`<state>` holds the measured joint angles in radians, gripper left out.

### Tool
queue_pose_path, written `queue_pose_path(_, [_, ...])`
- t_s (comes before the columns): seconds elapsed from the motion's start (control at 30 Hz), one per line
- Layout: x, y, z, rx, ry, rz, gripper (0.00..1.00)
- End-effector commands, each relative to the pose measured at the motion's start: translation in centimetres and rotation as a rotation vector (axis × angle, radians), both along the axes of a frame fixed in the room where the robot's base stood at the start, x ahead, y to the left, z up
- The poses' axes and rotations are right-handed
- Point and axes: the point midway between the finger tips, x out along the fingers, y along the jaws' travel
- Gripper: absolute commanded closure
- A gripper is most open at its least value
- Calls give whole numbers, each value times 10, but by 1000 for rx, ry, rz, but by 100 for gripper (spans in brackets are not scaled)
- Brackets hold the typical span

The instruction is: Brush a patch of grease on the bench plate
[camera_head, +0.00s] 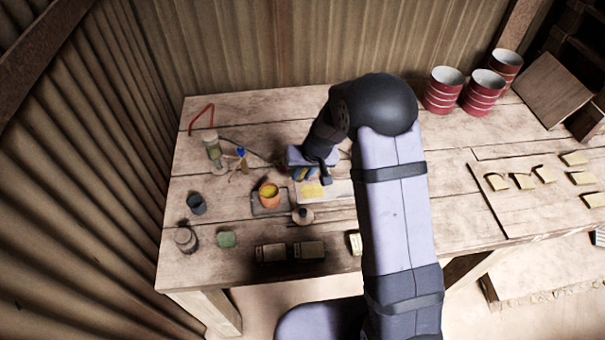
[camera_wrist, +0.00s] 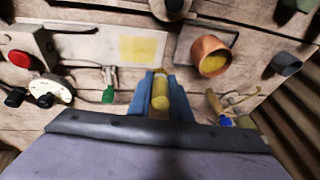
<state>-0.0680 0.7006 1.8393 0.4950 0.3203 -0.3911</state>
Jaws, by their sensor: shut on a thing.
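My gripper (camera_wrist: 160,90) is shut on the brush (camera_wrist: 160,98), of which a yellow rounded handle shows between the blue fingers. Its bristles cannot be made out. The pale bench plate (camera_wrist: 90,46) bears a yellow square patch (camera_wrist: 138,49), ahead and slightly left of the fingers in the wrist view. In the head view the patch (camera_head: 312,190) lies just below my gripper (camera_head: 311,177), on the plate (camera_head: 342,188). Whether the brush touches the plate cannot be told. An orange-copper pot (camera_wrist: 209,57) with yellow grease stands on a dark tray (camera_head: 284,208), left of the plate in the head view.
A red button box (camera_wrist: 22,52) and a green-handled tool (camera_wrist: 108,92) show in the wrist view. Red tins (camera_head: 443,91) stand at the back right.

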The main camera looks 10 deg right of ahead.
Motion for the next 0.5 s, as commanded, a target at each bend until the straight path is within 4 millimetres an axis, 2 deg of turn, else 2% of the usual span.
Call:
queue_pose_path(0.03, [0,0,9,0,0,0,100])
queue_pose_path(0.3, [0,0,31,0,-1,0,100])
queue_pose_path(0.5, [0,0,35,0,-1,0,100])
